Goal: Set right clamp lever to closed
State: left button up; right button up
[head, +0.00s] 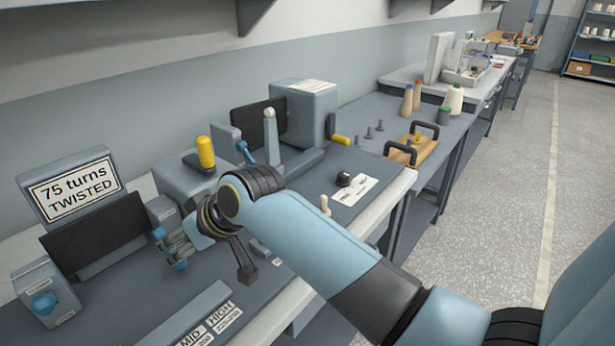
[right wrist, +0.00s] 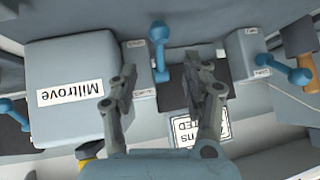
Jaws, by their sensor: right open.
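The right clamp is a grey block (head: 161,209) with small labels, beside the dark panel. Its blue lever (right wrist: 158,50) shows in the right wrist view with its round knob toward the top of the picture. My right gripper (head: 174,247) is open at this lever. In the right wrist view the two fingers (right wrist: 160,80) stand on either side of the lever, with gaps showing; no grip is visible. In the head view the gripper partly hides the lever, and the label words are too small to read. My left gripper is not in view.
The left clamp block (head: 45,294) has its own blue lever (right wrist: 285,68). A "75 turns TWISTED" sign (head: 75,188) stands behind the dark panel. A grey box (right wrist: 80,90) labelled "Millrove" is close to the gripper.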

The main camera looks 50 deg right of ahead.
jog(key=s+d+f+g+h+b, duration=0.1)
jog(key=s+d+f+g, duration=0.15)
jog(key=s, duration=0.65)
jog(key=s+d+f+g+h+b, duration=0.1)
jog(key=s+d+f, duration=0.25)
jog(key=s, duration=0.65)
notch_tip(320, 180, down, 6)
jog(key=s+d+g+h+b, duration=0.1)
jog(key=s, duration=0.1)
jog(key=shift+d+m, duration=0.3)
jog(key=shift+d, duration=0.1)
